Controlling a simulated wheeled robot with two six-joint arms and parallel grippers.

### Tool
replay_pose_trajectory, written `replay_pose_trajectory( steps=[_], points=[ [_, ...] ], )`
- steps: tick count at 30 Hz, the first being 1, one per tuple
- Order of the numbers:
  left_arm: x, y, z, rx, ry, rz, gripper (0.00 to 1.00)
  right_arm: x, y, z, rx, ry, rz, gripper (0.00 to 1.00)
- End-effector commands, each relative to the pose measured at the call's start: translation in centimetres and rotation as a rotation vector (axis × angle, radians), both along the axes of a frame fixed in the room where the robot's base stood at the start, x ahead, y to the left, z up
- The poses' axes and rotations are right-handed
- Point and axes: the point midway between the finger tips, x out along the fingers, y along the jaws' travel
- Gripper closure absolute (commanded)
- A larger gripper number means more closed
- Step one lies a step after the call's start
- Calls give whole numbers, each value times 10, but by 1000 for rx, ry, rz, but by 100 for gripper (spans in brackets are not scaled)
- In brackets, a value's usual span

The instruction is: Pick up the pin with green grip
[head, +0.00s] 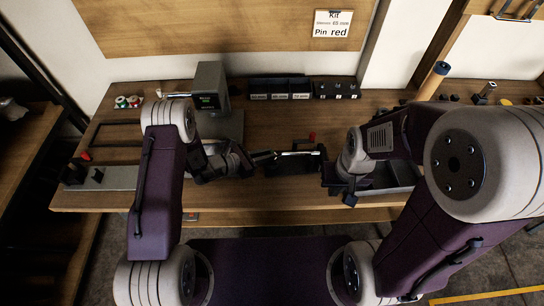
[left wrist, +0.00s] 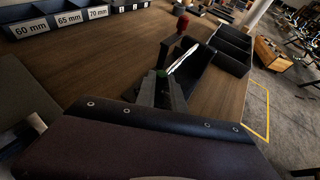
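The pin's green grip (left wrist: 161,73) shows as a small green patch between the fingertips of my left gripper (left wrist: 162,80) in the left wrist view. A bright silver shaft (left wrist: 188,60) lies just beyond, slanting over a black holder (head: 292,166); whether it belongs to the green grip is unclear. In the head view my left gripper (head: 264,157) reaches the holder's left end, and no green shows there. I cannot tell whether its fingers press on the grip. My right gripper (head: 347,190) is by the black bins at right; its fingers are too dark to read.
A red-topped piece (head: 312,136) stands behind the holder. Black bins (head: 386,178) are to its right. Labelled sleeve bins (head: 280,88) and a black block with several pins (head: 337,90) stand at the back. A grey machine (head: 211,86) stands left. The table's middle back is clear.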

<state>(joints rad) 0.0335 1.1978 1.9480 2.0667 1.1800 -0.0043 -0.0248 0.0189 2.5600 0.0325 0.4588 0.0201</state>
Motion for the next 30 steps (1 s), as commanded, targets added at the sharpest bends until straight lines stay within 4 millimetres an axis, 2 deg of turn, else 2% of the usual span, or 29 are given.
replay_pose_trajectory(
  steps=[11,14,25,30],
  points=[
    [0,0,4,0,-2,1,100,0,0,0,0,0,0,100],
    [1,0,15,-1,-3,0,100,0,0,0,0,0,0,100],
    [0,0,81,0,-5,-1,100,0,0,-2,0,0,0,100],
    [0,0,98,0,-1,0,100,0,0,-2,0,0,0,100]
  ],
)
